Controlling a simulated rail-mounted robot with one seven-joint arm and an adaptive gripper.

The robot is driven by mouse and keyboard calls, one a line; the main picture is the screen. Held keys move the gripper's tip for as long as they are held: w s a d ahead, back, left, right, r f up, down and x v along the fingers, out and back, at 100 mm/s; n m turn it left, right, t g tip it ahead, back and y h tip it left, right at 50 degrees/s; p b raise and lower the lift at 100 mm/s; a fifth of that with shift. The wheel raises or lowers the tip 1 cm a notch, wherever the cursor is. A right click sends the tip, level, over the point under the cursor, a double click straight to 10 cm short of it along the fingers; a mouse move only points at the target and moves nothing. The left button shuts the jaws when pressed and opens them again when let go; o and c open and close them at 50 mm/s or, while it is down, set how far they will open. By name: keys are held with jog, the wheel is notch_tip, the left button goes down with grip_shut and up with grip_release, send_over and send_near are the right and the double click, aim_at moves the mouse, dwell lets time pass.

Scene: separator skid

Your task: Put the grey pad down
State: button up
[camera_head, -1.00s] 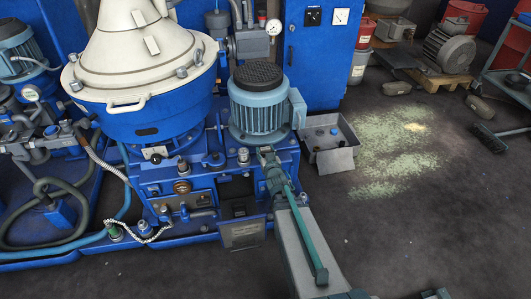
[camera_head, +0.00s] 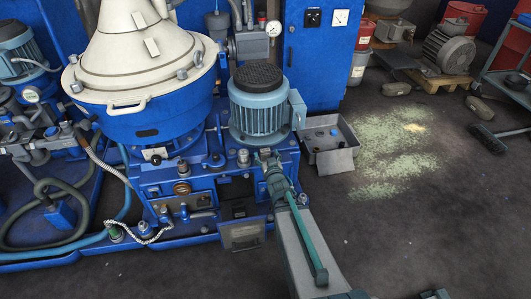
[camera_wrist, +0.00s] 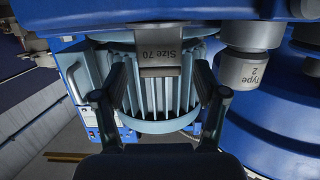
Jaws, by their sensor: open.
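My gripper (camera_wrist: 162,75) is open, with one finger on each side of this block and a visible gap to each. What the block rests on is hidden. In the head view my gripper (camera_head: 266,158) is small at the foot of the motor (camera_head: 259,105), and no pad can be made out there.
A grey cylinder lettered "Type 2" (camera_wrist: 248,72) stands close to the right finger. The large cream-topped blue separator bowl (camera_head: 145,90) is left of the motor. An open metal tray (camera_head: 346,136) lies right of it, beside spilled granules (camera_head: 395,150).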

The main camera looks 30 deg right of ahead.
jog(key=v, duration=0.1)
jog(key=p+v, duration=0.2)
jog(key=v, duration=0.1)
jog(key=shift+r, duration=0.35)
jog(key=p, duration=1)
send_near(266, 152)
jog(key=s, duration=0.1)
jog(key=shift+s+a+f+b, duration=0.1)
jog(key=shift+a+f+b, duration=0.05)
jog(key=shift+a+b, duration=0.15)
